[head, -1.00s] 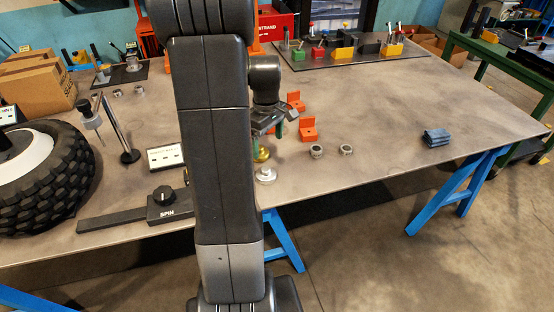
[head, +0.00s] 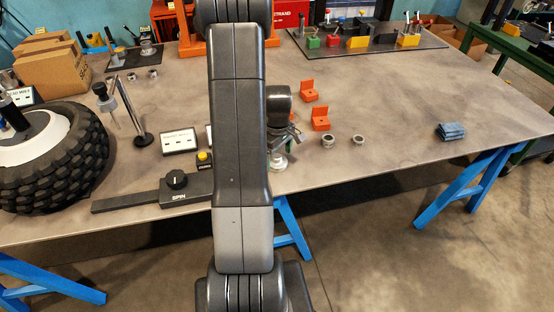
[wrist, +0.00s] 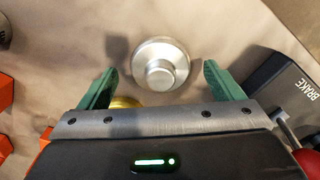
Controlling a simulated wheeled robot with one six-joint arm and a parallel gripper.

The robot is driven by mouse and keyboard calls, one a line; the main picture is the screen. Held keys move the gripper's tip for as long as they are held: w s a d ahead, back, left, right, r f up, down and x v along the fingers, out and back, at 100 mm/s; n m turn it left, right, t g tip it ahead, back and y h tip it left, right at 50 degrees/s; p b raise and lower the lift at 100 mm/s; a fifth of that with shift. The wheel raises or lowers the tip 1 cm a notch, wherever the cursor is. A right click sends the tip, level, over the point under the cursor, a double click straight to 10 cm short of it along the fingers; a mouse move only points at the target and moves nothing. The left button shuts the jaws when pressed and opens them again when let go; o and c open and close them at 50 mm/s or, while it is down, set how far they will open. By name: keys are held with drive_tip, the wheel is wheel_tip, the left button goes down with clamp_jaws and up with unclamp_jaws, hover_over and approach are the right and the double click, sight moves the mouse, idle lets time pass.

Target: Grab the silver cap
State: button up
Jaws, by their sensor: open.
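The silver cap (wrist: 160,65) is a round, stepped metal disc with a raised knob. It lies between the two green fingers of my gripper (wrist: 160,78) in the wrist view, with space on both sides. In the head view the silver cap (head: 278,162) sits near the table's front edge, just below my gripper (head: 287,140), partly behind my arm. My gripper is open and empty. A brass-coloured piece (wrist: 125,102) shows partly behind the gripper body, near the left finger; in the head view it is hidden.
A black box marked BRAKE (wrist: 280,85) stands close to the right finger, with a red knob (wrist: 309,160) below it. Orange brackets (head: 320,121) and two metal rings (head: 328,141) lie to the right.

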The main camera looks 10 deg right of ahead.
drive_tip(key=shift+f, duration=0.85)
drive_tip(key=c, duration=1)
drive_tip(key=shift+r, duration=0.1)
drive_tip(key=shift+c, duration=0.2)
